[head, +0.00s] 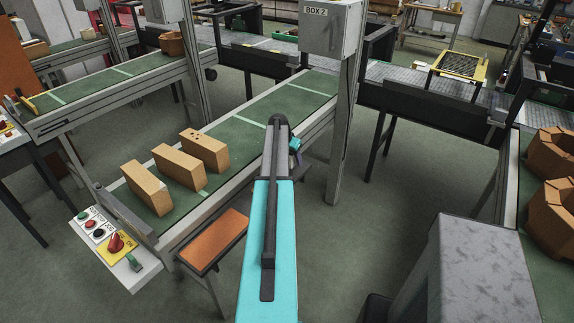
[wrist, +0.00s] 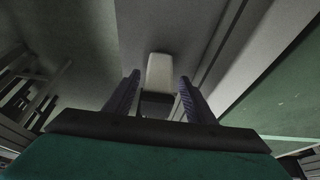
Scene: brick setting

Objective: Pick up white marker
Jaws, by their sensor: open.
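In the wrist view, a pale, white block-like thing (wrist: 160,70) with a dark lower part shows between the fingers of my gripper (wrist: 159,78). It may be the white marker, but its shape is too dim to be sure. My gripper is open, with one finger on each side and a visible gap to the pale thing. I cannot tell how far ahead of the fingertips it lies. In the head view my arm covers the gripper's surroundings, and I see no white marker there.
A green conveyor (head: 256,118) carries several tan bricks (head: 205,150) left of my arm. A grey post with a box labelled "BOX 2" (head: 329,28) stands close behind my arm. A control panel (head: 113,246) and an orange-topped stand (head: 214,243) are at lower left. Open floor (head: 400,205) lies right.

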